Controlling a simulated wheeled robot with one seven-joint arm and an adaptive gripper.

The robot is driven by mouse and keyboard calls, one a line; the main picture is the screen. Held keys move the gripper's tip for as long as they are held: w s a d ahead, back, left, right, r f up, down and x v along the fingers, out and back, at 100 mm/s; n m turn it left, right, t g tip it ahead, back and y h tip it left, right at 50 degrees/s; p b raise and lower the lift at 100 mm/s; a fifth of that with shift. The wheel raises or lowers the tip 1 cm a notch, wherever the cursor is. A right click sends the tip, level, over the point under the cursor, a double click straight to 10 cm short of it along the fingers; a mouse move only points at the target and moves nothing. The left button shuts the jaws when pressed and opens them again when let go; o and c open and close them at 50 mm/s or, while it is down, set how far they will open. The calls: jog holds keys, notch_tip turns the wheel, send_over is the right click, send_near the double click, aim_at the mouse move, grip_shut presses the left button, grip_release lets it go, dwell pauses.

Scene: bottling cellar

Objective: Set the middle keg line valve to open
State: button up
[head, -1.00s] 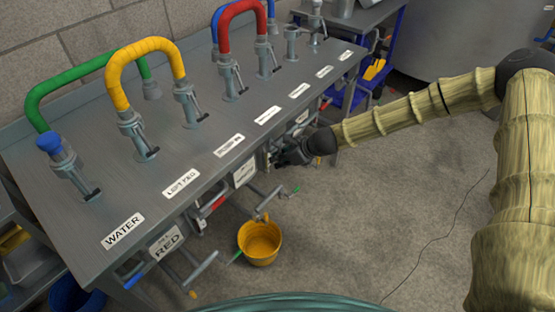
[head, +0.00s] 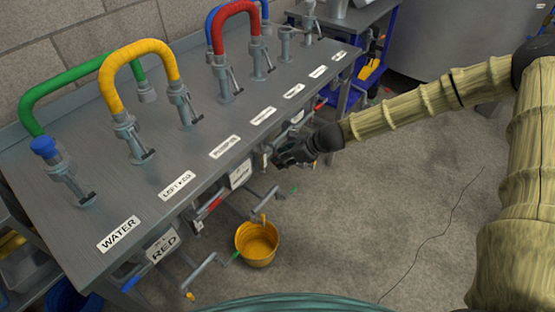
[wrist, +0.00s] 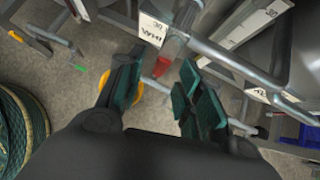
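A grey bench (head: 120,185) carries a row of pipe stubs with small valve handles and white labels. The labels further along are too blurred to read, so I cannot tell which valve is the middle keg line's. My gripper (head: 280,158) is at the bench's front edge, near a white plate (head: 241,174). In the wrist view my gripper (wrist: 158,88) is open, its fingers apart.
A yellow bucket (head: 257,243) stands on the floor before the bench. Yellow (head: 138,50), red (head: 235,15) and green hoses arch over the bench. The floor right of the bucket is clear.

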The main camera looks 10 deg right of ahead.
jog(key=v, duration=0.7)
jog(key=shift+s+d+r, duration=0.15)
jog(key=shift+d+r, duration=0.1)
dwell(0.6)
jog(key=s+a+f+n+g+h+p, duration=0.1)
jog(key=s+f+n+g+h+p, duration=0.1)
jog(key=s+f+n, duration=0.55)
jog(key=s+a+f+n+g+h+p, duration=0.1)
jog(key=s+f+n+g+h+p, duration=0.2)
jog(key=s, duration=0.8)
jog(key=s+d+n+h+p, duration=0.1)
jog(key=s+n+p, duration=0.1)
jog(key=s+n, duration=0.5)
jog(key=s+d+f+n+h+p, duration=0.1)
jog(key=s+n+p, duration=0.2)
jog(key=s+n, duration=0.5)
jog(key=s, duration=0.6)
jog(key=shift+s+d+f+g, duration=0.3)
jog(key=shift+d+f, duration=0.05)
